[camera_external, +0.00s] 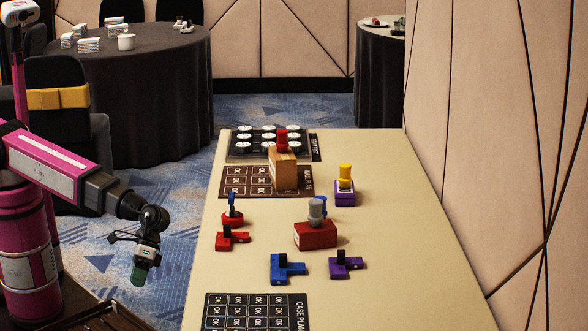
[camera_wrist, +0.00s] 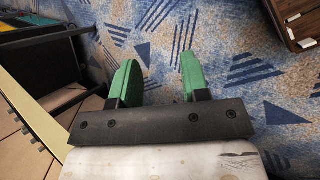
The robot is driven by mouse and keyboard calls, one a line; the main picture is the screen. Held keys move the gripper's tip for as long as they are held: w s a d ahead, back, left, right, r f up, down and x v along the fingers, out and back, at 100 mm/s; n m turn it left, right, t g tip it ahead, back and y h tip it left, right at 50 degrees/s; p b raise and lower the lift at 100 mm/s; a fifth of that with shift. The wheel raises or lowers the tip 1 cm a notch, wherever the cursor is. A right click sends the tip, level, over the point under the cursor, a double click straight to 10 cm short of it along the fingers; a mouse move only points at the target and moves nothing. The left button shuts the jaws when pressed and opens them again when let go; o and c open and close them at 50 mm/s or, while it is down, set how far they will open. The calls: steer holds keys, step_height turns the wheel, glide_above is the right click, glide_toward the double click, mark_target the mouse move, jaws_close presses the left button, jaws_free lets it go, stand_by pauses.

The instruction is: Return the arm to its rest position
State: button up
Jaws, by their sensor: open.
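My gripper (camera_external: 142,268) hangs at the end of my pink arm, left of the long table, over the carpet in the external view. Its green fingers point down and hold nothing. In the wrist view the two green fingers (camera_wrist: 157,84) stand apart with only blue carpet between and beyond them. The arm is bent out from my pink column toward the table, and the gripper is clear of the table's left edge.
The cream table (camera_external: 215,275) holds red, blue and purple pieces, a wooden block (camera_external: 284,172), a red block (camera_external: 315,236) and dark printed boards (camera_external: 258,312). A dark round table (camera_external: 150,85) stands behind. A panelled wall (camera_external: 500,120) bounds the right. Carpet lies below my gripper.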

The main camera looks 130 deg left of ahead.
steer(key=s+d+f+m+g+y, duration=0.2)
steer(key=s+d+f+m+y, duration=0.4)
steer(key=d+m, duration=0.4)
steer(key=shift+s+d+f+m+y, duration=0.25)
steer(key=shift+s+f+m+y, duration=0.15)
steer(key=shift+s+f, duration=0.35)
steer(key=shift+w+f, duration=0.1)
steer(key=shift+w, duration=0.05)
